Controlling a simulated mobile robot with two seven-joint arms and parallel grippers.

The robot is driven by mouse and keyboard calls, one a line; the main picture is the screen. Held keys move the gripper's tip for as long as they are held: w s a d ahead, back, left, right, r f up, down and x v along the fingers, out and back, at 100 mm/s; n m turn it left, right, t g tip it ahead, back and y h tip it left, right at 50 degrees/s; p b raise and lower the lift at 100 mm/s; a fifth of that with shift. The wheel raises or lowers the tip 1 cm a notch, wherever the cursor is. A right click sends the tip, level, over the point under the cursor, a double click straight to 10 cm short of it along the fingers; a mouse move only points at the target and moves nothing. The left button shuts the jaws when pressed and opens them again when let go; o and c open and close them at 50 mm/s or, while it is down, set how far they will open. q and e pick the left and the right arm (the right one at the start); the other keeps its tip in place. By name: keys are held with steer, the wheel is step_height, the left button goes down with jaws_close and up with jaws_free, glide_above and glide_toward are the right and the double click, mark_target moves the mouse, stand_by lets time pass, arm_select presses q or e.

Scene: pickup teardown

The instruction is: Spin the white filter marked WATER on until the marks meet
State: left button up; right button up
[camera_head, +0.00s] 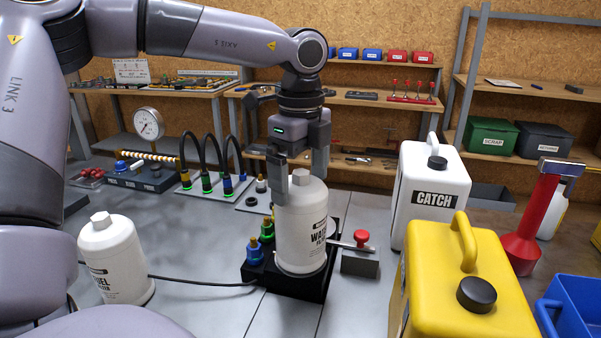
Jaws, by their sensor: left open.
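The white filter marked WATER (301,232) stands upright on a black base (300,287) in the middle of the bench. My left gripper (298,170) points down over the filter's top, with its fingers apart around the upper part. I cannot tell whether the fingers touch it. The alignment marks cannot be made out in this view. A second white filter, marked FUEL (112,262), stands at the lower left. My right gripper is out of view.
A red-knobbed lever (361,238) sits close to the filter's right. A white CATCH can (428,190), a yellow can (465,285), a red funnel (533,225) and a blue bin (575,308) crowd the right. Blue and yellow fittings (254,253) stand at the filter's left.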

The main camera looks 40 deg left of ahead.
arm_select(q)
steer(key=c, duration=1.1)
steer(key=shift+m, duration=0.8)
steer(key=shift+c, duration=0.2)
steer(key=o, duration=1.2)
steer(key=shift+m, duration=0.5)
steer(key=shift+c, duration=0.2)
steer(key=shift+f, duration=0.1)
steer(key=shift+r+p, duration=1)
steer(key=shift+r, duration=0.9)
steer(key=shift+r+b, duration=0.3)
steer(key=shift+r, duration=3.25)
